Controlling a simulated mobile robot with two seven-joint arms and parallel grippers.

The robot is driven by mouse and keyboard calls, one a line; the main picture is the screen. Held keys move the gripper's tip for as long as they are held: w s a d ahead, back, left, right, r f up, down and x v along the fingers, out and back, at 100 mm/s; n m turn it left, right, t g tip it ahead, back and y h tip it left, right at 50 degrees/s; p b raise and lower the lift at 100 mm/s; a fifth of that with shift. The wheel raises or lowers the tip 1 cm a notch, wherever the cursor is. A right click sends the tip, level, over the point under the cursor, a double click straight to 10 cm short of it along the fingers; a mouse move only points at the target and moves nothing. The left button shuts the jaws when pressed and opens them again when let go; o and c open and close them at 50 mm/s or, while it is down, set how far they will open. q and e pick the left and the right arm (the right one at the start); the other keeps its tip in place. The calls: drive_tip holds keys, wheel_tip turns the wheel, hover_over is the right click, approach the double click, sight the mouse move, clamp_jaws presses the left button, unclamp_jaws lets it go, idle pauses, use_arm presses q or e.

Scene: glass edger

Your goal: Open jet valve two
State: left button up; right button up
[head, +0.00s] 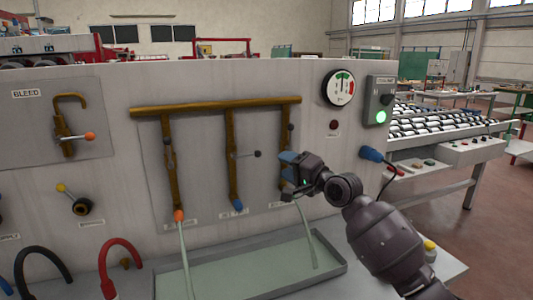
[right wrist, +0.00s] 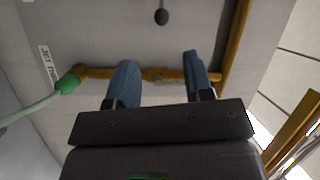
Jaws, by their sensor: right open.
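The middle jet pipe (head: 232,175) ends in a blue nozzle (head: 238,206) with no stream. Its valve lever (head: 245,155) points sideways to the right, ending in a dark knob (head: 257,153); a knob that looks like the same one shows in the right wrist view (right wrist: 161,17). My right gripper (head: 288,172) is open, its blue fingers in front of the right-hand jet pipe, to the right of the knob and apart from it. In the right wrist view the gripper (right wrist: 158,78) has that pipe (right wrist: 98,73) behind its fingers; contact cannot be told. My left gripper is out of view.
Left (head: 179,215) and right jets stream into a tray (head: 250,245). The right jet has a green nozzle (right wrist: 68,84). A brown manifold (head: 215,107) runs above. A gauge (head: 339,88) and lit green button (head: 381,116) are at upper right. A bleed valve (head: 66,135) is left.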

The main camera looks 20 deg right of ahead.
sight(260, 155)
drive_tip(key=shift+m, duration=0.4)
drive_tip(key=x, duration=0.4)
drive_tip(key=b+x, duration=0.1)
drive_tip(key=x, duration=0.4)
drive_tip(key=shift+s+a, duration=0.1)
drive_tip(key=shift+a, duration=0.35)
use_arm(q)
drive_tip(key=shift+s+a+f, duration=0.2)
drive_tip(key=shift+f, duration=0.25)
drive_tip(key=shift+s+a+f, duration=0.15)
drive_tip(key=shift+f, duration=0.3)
use_arm(e)
drive_tip(key=shift+x, duration=0.85)
drive_tip(key=shift+r, duration=0.1)
clamp_jaws()
